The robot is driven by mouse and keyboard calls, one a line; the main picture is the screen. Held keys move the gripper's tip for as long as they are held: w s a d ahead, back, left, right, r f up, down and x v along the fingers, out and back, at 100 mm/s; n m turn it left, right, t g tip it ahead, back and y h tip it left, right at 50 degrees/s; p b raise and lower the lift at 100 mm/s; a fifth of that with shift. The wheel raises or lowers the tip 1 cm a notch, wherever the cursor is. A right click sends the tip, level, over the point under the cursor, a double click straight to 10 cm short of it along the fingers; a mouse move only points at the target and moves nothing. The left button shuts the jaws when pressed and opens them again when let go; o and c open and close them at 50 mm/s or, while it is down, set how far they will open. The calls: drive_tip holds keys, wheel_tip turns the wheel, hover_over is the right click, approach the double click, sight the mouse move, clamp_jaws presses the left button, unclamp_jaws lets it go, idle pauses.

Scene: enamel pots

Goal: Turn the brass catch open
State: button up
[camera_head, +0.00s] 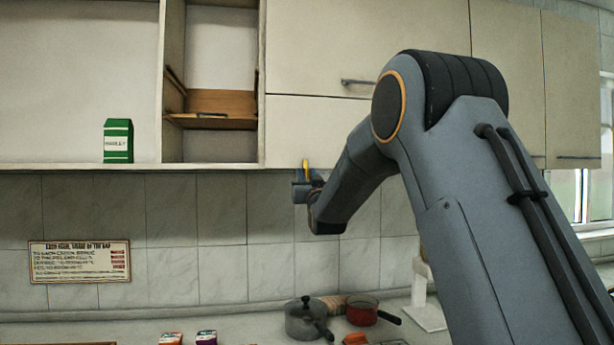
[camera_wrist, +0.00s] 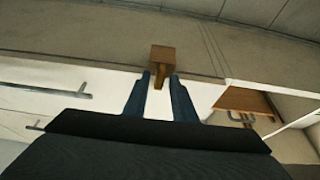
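The brass catch shows in the wrist view as a brown block (camera_wrist: 162,56) with a narrow golden lever (camera_wrist: 158,80) sticking out toward me. My gripper (camera_wrist: 160,77) has its two fingers apart, one on each side of the lever. Thin gaps seem to show between lever and fingers, so I see no firm hold. In the head view the catch is a small yellow piece (camera_head: 306,165) at the lower edge of the closed cabinet door (camera_head: 300,132). My gripper (camera_head: 304,181) is just beneath it, its fingers too small there to make out.
A green carton (camera_head: 118,141) stands farther left. Pots, a grey one (camera_head: 303,320) and a red one (camera_head: 361,310), stand on the counter below. My arm hides much of the right side.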

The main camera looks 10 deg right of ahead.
clamp_jaws()
drive_tip(key=shift+m+b, duration=0.4)
drive_tip(key=shift+b, duration=0.05)
drive_tip(key=m+h+b, duration=0.1)
drive_tip(key=m+b, duration=0.1)
drive_tip(key=m+h+b, duration=0.2)
drive_tip(key=m, duration=0.1)
drive_tip(key=shift+a+f+b, duration=0.1)
drive_tip(key=shift+f+b, duration=0.05)
drive_tip(key=shift+b, duration=0.15)
drive_tip(key=m+g+h+b, duration=0.1)
drive_tip(key=m+h+b, duration=0.1)
drive_tip(key=m, duration=0.3)
drive_tip(key=m+g, duration=0.1)
drive_tip(key=m, duration=0.1)
drive_tip(key=m+g+h, duration=0.1)
drive_tip(key=m, duration=0.3)
drive_tip(key=shift+r+m+g+h+p, duration=0.3)
drive_tip(key=shift+r+g+h+p, duration=0.05)
drive_tip(key=shift+g+h+p, duration=0.05)
drive_tip(key=m+g+p, duration=0.2)
drive_tip(key=m+p, duration=0.1)
drive_tip(key=m, duration=0.1)
drive_tip(key=shift+f+m, duration=0.1)
drive_tip(key=shift+m, duration=0.6)
